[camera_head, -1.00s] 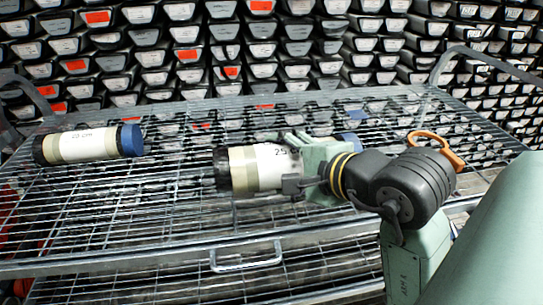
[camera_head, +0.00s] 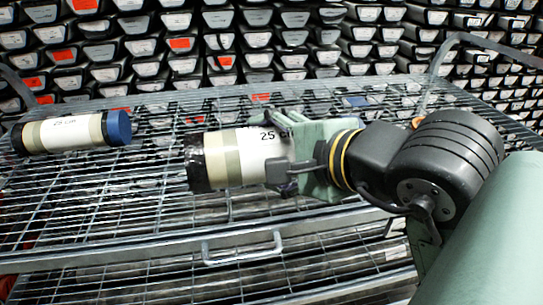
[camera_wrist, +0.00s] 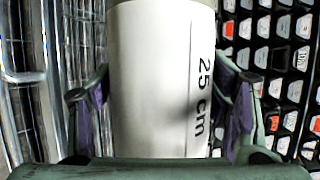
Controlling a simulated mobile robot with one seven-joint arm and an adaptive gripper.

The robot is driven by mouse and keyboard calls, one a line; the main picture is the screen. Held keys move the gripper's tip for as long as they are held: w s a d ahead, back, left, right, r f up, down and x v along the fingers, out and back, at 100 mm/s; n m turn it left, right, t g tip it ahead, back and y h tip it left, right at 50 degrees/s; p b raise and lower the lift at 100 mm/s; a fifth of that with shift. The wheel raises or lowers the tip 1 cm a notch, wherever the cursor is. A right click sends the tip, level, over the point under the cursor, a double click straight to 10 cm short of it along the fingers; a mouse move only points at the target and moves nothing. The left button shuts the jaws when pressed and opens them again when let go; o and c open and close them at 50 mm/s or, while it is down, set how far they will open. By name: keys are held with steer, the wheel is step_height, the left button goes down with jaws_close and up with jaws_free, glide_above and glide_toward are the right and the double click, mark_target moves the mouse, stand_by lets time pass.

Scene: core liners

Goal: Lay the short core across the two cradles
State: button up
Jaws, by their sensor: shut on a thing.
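A white core liner (camera_head: 238,158) marked "25 cm" is in my gripper (camera_head: 283,155), with a black cap at its left end and a beige band beside it. Its right end is hidden behind my gripper. In the wrist view the core (camera_wrist: 160,75) fills the middle, between the two fingers (camera_wrist: 163,92). It is roughly level and appears above the mesh; the gap is hard to judge. A second core (camera_head: 70,133), also marked "25 cm", with a blue right cap and a black left cap, lies at the left. I cannot make out the two cradles.
A wire-mesh shelf (camera_head: 130,205) with a front rail and a handle (camera_head: 243,258) spans the view. Small blue (camera_head: 358,101) and orange items show at its back. Racks of labelled trays (camera_head: 240,40) stand behind. The mesh between the two cores is clear.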

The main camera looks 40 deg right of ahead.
steer(key=shift+w+d+f+p, duration=0.75)
steer(key=shift+w+d, duration=0.45)
steer(key=shift+w, duration=0.8)
steer(key=shift+w+d+f+p, duration=0.7)
steer(key=shift+w+d, duration=0.55)
steer(key=shift+w, duration=0.7)
steer(key=shift+w+d+f+p, duration=0.7)
steer(key=shift+w+d, duration=0.5)
steer(key=shift+w, duration=0.8)
steer(key=shift+f, duration=0.1)
steer(key=shift+f+b, duration=0.4)
steer(key=shift+b, duration=0.5)
steer(key=o, duration=1.9)
steer(key=shift+o, duration=0.2)
steer(key=shift+r+p, duration=0.6)
steer(key=shift+p, duration=0.55)
steer(key=b+v, duration=0.1)
steer(key=v, duration=0.3)
steer(key=b+v, duration=0.1)
steer(key=v, duration=0.3)
steer(key=b+v, duration=0.1)
steer(key=v, duration=0.2)
steer(key=shift+s+a, duration=0.15)
steer(key=shift+s, duration=0.35)
